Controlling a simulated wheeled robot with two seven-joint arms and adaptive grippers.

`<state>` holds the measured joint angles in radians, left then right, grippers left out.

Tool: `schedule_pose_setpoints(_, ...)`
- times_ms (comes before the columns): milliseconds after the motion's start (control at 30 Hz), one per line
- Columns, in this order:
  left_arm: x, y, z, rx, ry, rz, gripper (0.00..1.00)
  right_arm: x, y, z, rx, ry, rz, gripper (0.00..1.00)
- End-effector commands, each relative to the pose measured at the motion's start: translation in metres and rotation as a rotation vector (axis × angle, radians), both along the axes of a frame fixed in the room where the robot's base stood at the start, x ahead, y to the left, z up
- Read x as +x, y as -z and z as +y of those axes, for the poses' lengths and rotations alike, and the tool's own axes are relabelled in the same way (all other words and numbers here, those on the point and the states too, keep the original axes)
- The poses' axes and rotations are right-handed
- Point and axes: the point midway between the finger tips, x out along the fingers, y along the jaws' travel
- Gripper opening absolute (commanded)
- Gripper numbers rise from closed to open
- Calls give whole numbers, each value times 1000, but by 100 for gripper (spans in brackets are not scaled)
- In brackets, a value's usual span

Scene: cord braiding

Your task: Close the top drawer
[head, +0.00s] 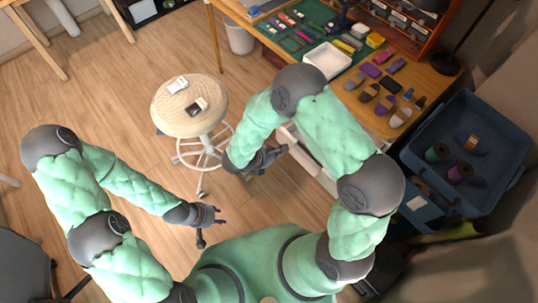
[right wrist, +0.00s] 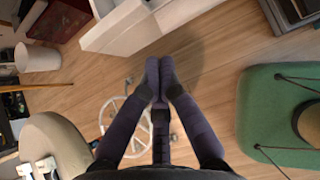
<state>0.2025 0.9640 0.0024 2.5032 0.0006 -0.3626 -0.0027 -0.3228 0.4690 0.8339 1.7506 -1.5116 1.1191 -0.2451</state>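The white drawer unit (head: 314,168) stands under the desk, partly hidden behind my right arm in the head view. In the right wrist view a white drawer (right wrist: 125,28) stands out at the top, with its open inside partly showing. My right gripper (head: 283,150) is beside the drawer unit in the head view. In the right wrist view its two fingers (right wrist: 158,68) meet at the tips with nothing between them, just below the drawer and apart from it in the picture. My left gripper (head: 219,215) hangs empty over the floor, its fingertips apart.
A round stool (head: 189,104) with small items on it stands left of my right gripper. The desk (head: 437,88) carries a green mat, a white tray and cord spools. A blue bin (head: 497,112) stands at the right. Wooden floor is free at the left.

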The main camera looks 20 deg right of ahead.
Motion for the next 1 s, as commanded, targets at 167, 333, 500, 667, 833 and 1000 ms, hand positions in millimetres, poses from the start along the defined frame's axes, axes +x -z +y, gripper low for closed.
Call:
schedule_pose_setpoints(167, 0, 15, 0, 0, 0, 0, 40, 10, 19, -24, 1, 5, -2, 0)
schedule_pose_setpoints(333, 0, 21, 0, 0, 0, 0, 40, 17, 18, -43, 1, 3, -1, 0)
schedule_pose_setpoints(500, 0, 23, 0, 0, 0, 0, 40, 21, 17, -51, 1, 2, 0, 0)
schedule_pose_setpoints(667, 0, 23, 0, 0, 0, 0, 40, 22, 16, -52, 1, 1, 0, 0)
schedule_pose_setpoints(833, 0, 23, 0, 0, 0, 0, 40, 22, 16, -52, 1, 1, 0, 0)
schedule_pose_setpoints(1000, 0, 23, 0, 0, 0, 0, 40, 23, 16, -50, 1, 1, 0, 0)
